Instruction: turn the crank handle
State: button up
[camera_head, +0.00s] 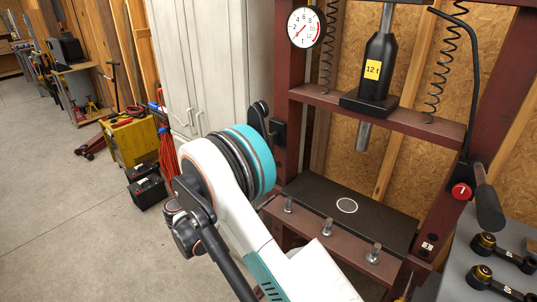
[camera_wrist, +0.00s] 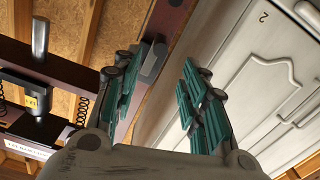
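A dark crank handle (camera_head: 277,131) sits on the left post of the red-brown press frame in the head view, just past my teal wrist joint. In the wrist view a dark block (camera_wrist: 153,62) on the post, which looks like the same crank, shows between my fingers, nearer the left one. My gripper (camera_wrist: 160,65) is open, with its two green-padded fingers spread and nothing held. The fingers appear apart from the crank, but the remaining distance is hard to judge. In the head view my arm hides most of the gripper.
The press has a black 12 t jack (camera_head: 377,75), a gauge (camera_head: 304,27) and a bed plate (camera_head: 350,207) with upright bolts. A pale cabinet (camera_head: 205,60) stands close behind the post. A yellow cart (camera_head: 130,145) and black batteries stand left. The floor (camera_head: 70,230) is open at left.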

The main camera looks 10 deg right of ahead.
jog(key=b+x, duration=0.2)
jog(key=x, duration=1.1)
jog(key=shift+w+d+b, duration=0.2)
jog(key=shift+w+b, duration=0.1)
grip_shut()
